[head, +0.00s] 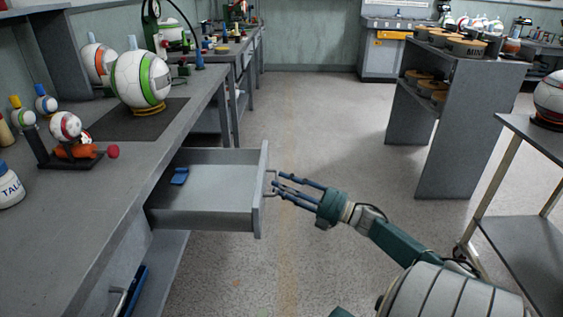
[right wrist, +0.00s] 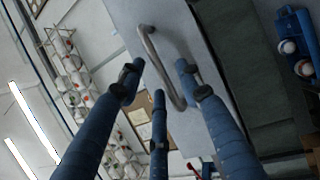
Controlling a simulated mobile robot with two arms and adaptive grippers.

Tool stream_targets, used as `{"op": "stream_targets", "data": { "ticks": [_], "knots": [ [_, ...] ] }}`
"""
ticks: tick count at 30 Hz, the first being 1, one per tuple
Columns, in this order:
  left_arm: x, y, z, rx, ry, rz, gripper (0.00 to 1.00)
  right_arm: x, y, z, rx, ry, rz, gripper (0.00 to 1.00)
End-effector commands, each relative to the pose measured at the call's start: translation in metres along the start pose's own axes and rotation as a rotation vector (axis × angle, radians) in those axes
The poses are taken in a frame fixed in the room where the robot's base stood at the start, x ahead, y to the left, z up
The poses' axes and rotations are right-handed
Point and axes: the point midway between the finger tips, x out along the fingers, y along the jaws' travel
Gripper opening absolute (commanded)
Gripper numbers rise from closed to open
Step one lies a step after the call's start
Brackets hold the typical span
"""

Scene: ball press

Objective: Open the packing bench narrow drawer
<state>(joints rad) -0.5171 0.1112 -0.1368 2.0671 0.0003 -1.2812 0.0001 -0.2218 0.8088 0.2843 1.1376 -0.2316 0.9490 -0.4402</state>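A grey drawer (head: 207,208) of the packing bench (head: 95,215) stands pulled well out, with a small blue item (head: 180,176) inside. Its bar handle (head: 268,184) is on the front panel. My right gripper (head: 281,184) is at this handle, with its blue fingers pointing at the drawer front. In the right wrist view the handle (right wrist: 158,65) lies between the spread fingers, and no firm grip shows. My left gripper is not in view.
A grey shelf unit (head: 460,95) and a trolley (head: 535,140) stand at right. The aisle floor (head: 320,100) between is clear.

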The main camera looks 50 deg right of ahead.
Motion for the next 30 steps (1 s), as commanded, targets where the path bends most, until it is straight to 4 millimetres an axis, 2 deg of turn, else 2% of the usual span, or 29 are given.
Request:
{"op": "stream_targets", "data": {
  "ticks": [9,15,21,30],
  "knots": [
    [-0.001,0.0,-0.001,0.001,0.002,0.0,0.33,-0.065,-0.003,0.0,0.003,-0.003,-0.005,0.35],
    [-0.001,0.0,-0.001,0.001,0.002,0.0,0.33,-0.099,-0.002,0.0,0.003,-0.002,-0.005,0.35],
    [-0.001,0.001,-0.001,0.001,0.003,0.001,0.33,-0.113,-0.002,-0.001,0.002,0.0,-0.003,0.35],
    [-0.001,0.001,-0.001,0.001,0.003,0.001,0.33,-0.114,-0.002,-0.001,0.002,0.0,-0.002,0.35]
  ]
}}
